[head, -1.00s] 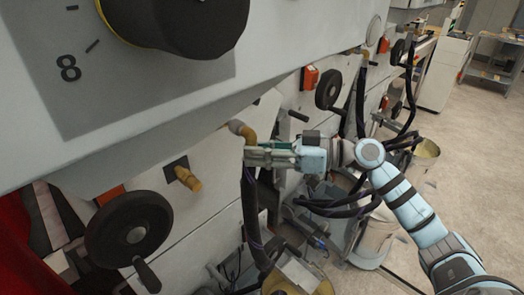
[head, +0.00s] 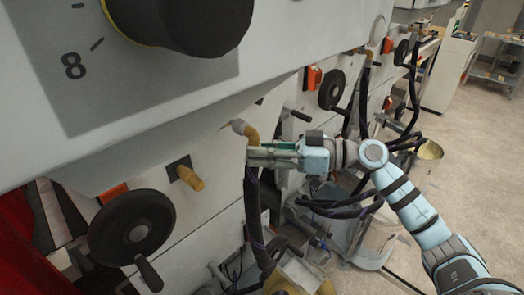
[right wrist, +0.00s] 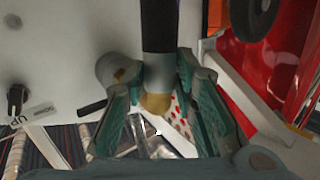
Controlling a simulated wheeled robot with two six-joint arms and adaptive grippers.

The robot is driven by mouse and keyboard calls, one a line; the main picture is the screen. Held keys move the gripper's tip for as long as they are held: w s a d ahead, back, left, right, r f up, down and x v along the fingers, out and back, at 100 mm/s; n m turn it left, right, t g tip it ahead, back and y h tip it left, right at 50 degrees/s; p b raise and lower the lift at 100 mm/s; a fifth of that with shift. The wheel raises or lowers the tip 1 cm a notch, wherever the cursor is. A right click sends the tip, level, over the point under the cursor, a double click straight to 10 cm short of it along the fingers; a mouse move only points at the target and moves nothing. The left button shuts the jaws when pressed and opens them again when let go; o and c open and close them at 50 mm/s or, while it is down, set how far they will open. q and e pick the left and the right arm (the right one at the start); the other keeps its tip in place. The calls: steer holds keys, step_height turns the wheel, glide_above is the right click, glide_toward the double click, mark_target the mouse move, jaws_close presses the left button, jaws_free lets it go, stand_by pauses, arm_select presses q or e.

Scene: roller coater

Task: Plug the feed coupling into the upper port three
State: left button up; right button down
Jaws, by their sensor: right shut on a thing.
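The feed coupling (head: 251,134) is a brass-coloured elbow with a grey end, on a dark hose (head: 253,215) that hangs down. My right gripper (head: 252,158), reaching in from the right, is shut on it just below the bend. In the right wrist view the fingers (right wrist: 160,108) stand either side of the coupling's grey collar (right wrist: 158,75) and brass tip. The grey end points at the white panel; I cannot tell whether it touches it. A brass port fitting (head: 187,177) sticks out of the panel to the left. My left gripper is out of view.
A black handwheel (head: 131,228) stands out below the brass fitting. A large dark knob (head: 185,18) and the grey housing overhang the top left. Similar stations with handwheels (head: 332,90) and hoses run to the right. Open floor (head: 455,190) lies at the right.

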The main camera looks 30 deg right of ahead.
steer(key=shift+w+a, duration=0.25)
steer(key=shift+w, duration=0.4)
steer(key=shift+w+a, duration=0.2)
steer(key=shift+w, duration=0.4)
steer(key=c, duration=1.2)
jaws_free()
steer(key=shift+d, duration=0.1)
steer(key=v, duration=0.7)
steer(key=shift+s+d+r, duration=0.1)
steer(key=shift+s+d, duration=0.05)
steer(key=shift+s, duration=0.1)
